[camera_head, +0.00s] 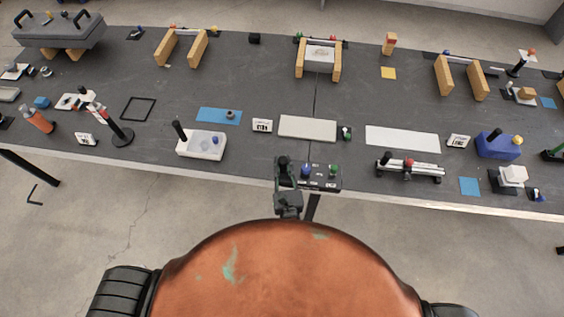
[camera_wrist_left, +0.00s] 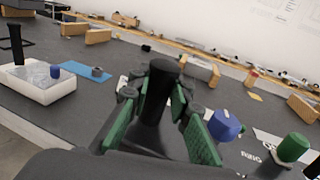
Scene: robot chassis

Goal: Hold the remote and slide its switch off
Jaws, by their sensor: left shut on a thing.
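A dark box with a blue knob, a green knob and white labels, which I take for the remote (camera_head: 318,184), is at the table's front edge, right of centre in the head view. An upright black post stands at its left end. My left gripper (camera_head: 284,172) is around this post. In the left wrist view the green-padded fingers of my left gripper (camera_wrist_left: 160,130) flank the black post (camera_wrist_left: 157,92), shut on it. The blue knob (camera_wrist_left: 226,125) and green knob (camera_wrist_left: 293,147) stand right of the fingers. I cannot tell the switch's position. My right gripper is out of view.
The long dark table (camera_head: 270,85) carries many fixtures. A white block with a black post (camera_head: 202,144) is left of the remote, a slider rail (camera_head: 410,172) right of it. A pale slab (camera_head: 307,128) lies behind. Open floor lies in front.

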